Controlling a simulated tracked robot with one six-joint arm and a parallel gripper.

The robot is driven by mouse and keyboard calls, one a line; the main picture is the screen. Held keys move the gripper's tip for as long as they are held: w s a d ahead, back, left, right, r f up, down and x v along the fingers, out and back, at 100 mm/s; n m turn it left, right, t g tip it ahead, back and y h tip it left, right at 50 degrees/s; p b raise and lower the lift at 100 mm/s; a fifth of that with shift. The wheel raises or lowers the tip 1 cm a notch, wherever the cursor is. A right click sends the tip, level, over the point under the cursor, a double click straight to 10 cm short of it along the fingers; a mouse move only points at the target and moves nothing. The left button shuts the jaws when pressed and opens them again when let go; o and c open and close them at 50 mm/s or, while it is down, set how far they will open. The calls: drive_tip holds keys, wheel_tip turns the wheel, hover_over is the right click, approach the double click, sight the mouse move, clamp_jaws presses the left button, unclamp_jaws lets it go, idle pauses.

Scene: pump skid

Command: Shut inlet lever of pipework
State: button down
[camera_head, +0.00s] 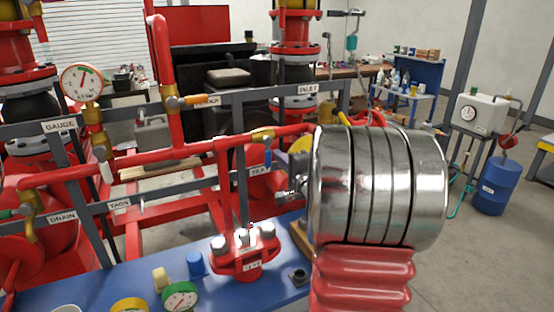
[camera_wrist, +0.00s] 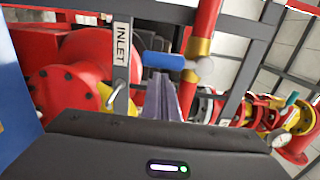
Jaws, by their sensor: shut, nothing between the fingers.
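The inlet lever has a blue handle (camera_head: 268,158) hanging down from a brass valve (camera_head: 263,135) on the red horizontal pipe. In the wrist view the handle (camera_wrist: 163,60) runs crosswise to the pipe, with the brass valve (camera_wrist: 199,62) at its right end. The INLET label (camera_wrist: 122,45) is left of the handle. My gripper's closed fingers (camera_wrist: 165,80) point at the handle, their tips just below it in the wrist view. Whether they touch it I cannot tell. In the head view my silver wrist covers most of the gripper (camera_head: 283,190).
Grey rails and a red pipe (camera_head: 130,158) surround the valve. An orange-handled lever (camera_head: 187,101) and a gauge (camera_head: 82,82) are at upper left. A red flange with bolts (camera_head: 245,255) and a green-rimmed gauge (camera_head: 180,297) are on the blue surface below.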

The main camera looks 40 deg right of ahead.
drive_tip(key=shift+s, duration=0.1)
idle(0.3)
drive_tip(key=v, duration=0.8)
drive_tip(key=shift+s, duration=0.4)
idle(0.3)
drive_tip(key=shift+a+r, duration=0.1)
idle(0.4)
